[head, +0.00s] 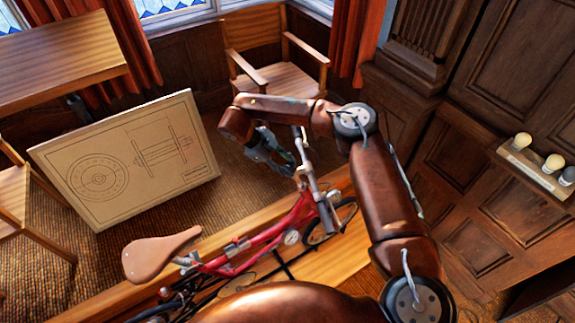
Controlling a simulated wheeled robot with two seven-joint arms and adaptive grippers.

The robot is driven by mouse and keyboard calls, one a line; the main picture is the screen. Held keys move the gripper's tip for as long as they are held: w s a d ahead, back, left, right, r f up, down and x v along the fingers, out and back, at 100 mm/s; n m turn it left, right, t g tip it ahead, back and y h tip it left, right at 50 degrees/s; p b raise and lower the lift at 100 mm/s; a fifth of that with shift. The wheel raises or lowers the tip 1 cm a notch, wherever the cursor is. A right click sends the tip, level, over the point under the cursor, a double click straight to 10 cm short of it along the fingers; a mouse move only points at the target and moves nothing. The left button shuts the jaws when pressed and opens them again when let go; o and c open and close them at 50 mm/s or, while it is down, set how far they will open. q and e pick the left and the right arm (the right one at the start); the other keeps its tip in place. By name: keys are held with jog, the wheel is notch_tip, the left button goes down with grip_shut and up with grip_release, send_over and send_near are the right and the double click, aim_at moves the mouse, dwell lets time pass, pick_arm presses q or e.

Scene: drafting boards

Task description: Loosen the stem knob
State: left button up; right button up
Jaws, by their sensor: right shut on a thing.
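A red folding bicycle (265,236) with a tan saddle (160,253) stands on a wooden bench in the lower middle of the head view. Its silver handlebar stem (306,165) rises at the front end. My right arm reaches over from the right and bends down to the stem. My right gripper (284,163) is at the left side of the stem, with its dark fingers shut on the stem knob. The knob is too small and too covered by the fingers to make out. My left gripper is out of view.
A drawing board (125,160) leans left of the bicycle, beside a wooden table (60,55). A wooden armchair (275,80) stands behind the stem. Some carpet is clear behind the bicycle.

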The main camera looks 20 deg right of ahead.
dwell(0.3)
jog(key=o, duration=1.2)
jog(key=shift+c, duration=0.2)
jog(key=v, duration=1.2)
jog(key=shift+a+f, duration=0.1)
jog(key=shift+a, duration=0.05)
